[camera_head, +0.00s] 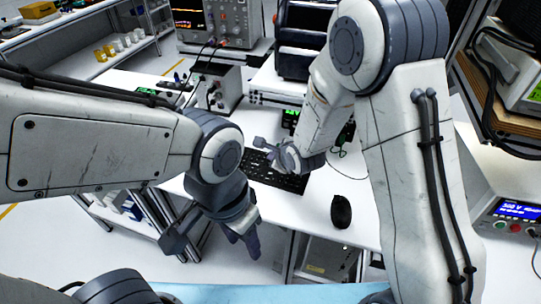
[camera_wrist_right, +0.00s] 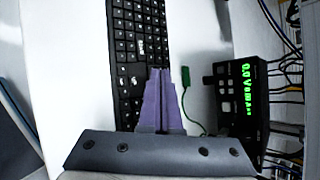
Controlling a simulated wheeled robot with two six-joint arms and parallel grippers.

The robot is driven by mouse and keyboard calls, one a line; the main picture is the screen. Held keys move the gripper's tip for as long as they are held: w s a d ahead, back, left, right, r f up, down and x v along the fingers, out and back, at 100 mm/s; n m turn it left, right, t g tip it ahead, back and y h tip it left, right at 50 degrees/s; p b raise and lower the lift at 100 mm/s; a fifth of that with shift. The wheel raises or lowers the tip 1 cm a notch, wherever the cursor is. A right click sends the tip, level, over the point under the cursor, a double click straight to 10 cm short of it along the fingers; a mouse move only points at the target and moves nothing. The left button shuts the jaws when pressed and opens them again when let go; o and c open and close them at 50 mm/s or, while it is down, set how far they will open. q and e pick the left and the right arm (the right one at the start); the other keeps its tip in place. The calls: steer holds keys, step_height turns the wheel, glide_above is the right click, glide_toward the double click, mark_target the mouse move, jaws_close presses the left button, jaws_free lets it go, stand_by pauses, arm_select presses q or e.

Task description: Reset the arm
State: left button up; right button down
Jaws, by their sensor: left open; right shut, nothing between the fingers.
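Both of my arms are in the head view. My left gripper (camera_head: 212,240) hangs over the near edge of the white table (camera_head: 310,210), with its two fingers wide apart and nothing between them. My right gripper (camera_head: 277,153) is farther back, over the black keyboard (camera_head: 291,182); the wrist partly hides it. In the right wrist view, its purple fingers (camera_wrist_right: 162,72) are shut together and empty. They point along the keyboard (camera_wrist_right: 138,45), over its edge in the picture. Whether they touch the keys I cannot tell.
A black mouse (camera_head: 341,211) lies right of the keyboard. A black box with a green display (camera_wrist_right: 240,97) and cables stands beside the keyboard, with a green connector (camera_wrist_right: 186,76) between. Instruments (camera_head: 212,22) line the back. A power supply (camera_head: 515,215) stands at right.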

steer(key=s+d+r+n+g+h, duration=0.1)
steer(key=s+r+n, duration=0.3)
steer(key=s+n, duration=0.6)
steer(key=s+d+r+n+g+h, duration=0.1)
steer(key=s+r+n+g, duration=0.3)
steer(key=s+n, duration=0.5)
steer(key=s+d+r+n+g, duration=0.2)
steer(key=s+r+n+g, duration=0.1)
steer(key=s+n, duration=0.7)
steer(key=shift+s+r+n+h, duration=0.35)
steer(key=shift+s+r, duration=0.2)
steer(key=shift+s, duration=0.55)
steer(key=shift+w, duration=0.1)
stand_by(1.1)
